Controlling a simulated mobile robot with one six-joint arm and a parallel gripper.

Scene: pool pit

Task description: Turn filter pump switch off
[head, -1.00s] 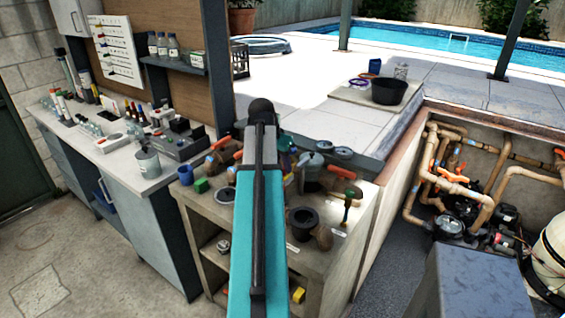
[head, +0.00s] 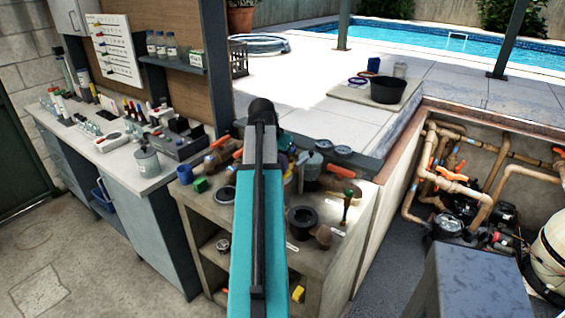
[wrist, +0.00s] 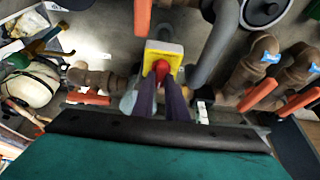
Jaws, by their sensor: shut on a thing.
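A red rotary switch knob (wrist: 161,68) sits on a yellow plate (wrist: 176,50) near the top middle of the wrist view. I take it for the filter pump switch; no label is readable. My gripper (wrist: 160,82) has its two dark fingers closed on the knob from below in the picture. The fingers cover part of the knob, so its exact angle is hard to tell. In the head view my arm hides the gripper and the switch.
Brown pipes (wrist: 96,80) with orange valve handles (wrist: 258,94) crowd both sides of the switch. A grey pipe (wrist: 216,40) passes close to its right. In the head view, a cluttered bench (head: 337,262) stands beside the pump pit, with a white tank (head: 550,250) at right.

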